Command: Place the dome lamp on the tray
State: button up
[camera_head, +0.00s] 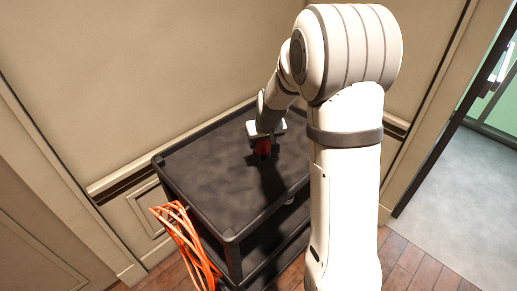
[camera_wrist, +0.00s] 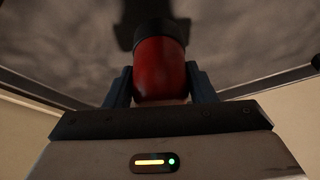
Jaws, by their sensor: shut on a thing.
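The dome lamp, a red rounded body with a black end, is between my gripper's fingers in the wrist view (camera_wrist: 160,70). In the head view the red lamp (camera_head: 262,146) shows below my gripper (camera_head: 265,138), over the dark top of a black cart. My gripper is shut on the lamp, with a blue-grey finger on each side of it. The black end points toward the cart's top surface, the tray (camera_head: 205,185), which has a raised rim. I cannot tell whether the lamp touches the surface.
The cart's top is otherwise bare. Orange cables (camera_head: 182,240) hang at its front left side. Panelled walls (camera_head: 110,80) stand close behind and to the left. A doorway with grey floor (camera_head: 455,185) is at the right.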

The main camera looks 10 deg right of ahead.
aim_at(261, 151)
jog(key=f, duration=0.3)
jog(key=shift+a+f, duration=0.2)
jog(key=shift+f, duration=0.1)
jog(key=shift+w+f, duration=0.1)
jog(key=shift+f, duration=0.35)
jog(key=shift+f, duration=0.15)
jog(key=o, duration=1.1)
